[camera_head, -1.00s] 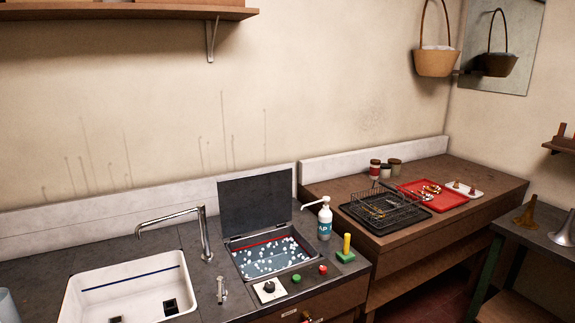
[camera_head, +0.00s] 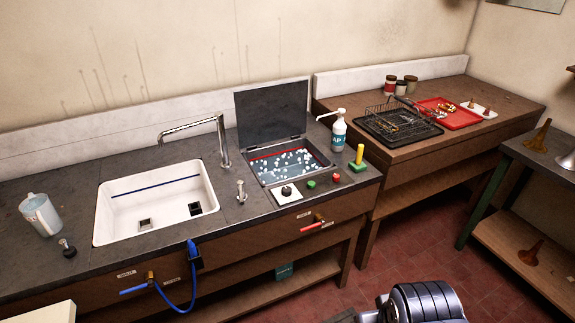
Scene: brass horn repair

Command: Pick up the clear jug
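The clear jug (camera_head: 40,214) stands upright on the dark counter (camera_head: 75,188) at the far left, left of the white sink (camera_head: 150,205). A rounded silver and dark part of my own arm shows at the bottom right, far from the jug. My gripper's fingers are not in view.
A small dark-topped fitting (camera_head: 67,248) stands just in front of the jug. A tall faucet (camera_head: 215,140) rises behind the sink. An open-lidded basin (camera_head: 285,165) and a pump bottle (camera_head: 338,130) stand right. A blue hose (camera_head: 190,285) hangs from the counter front. Red floor is open below.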

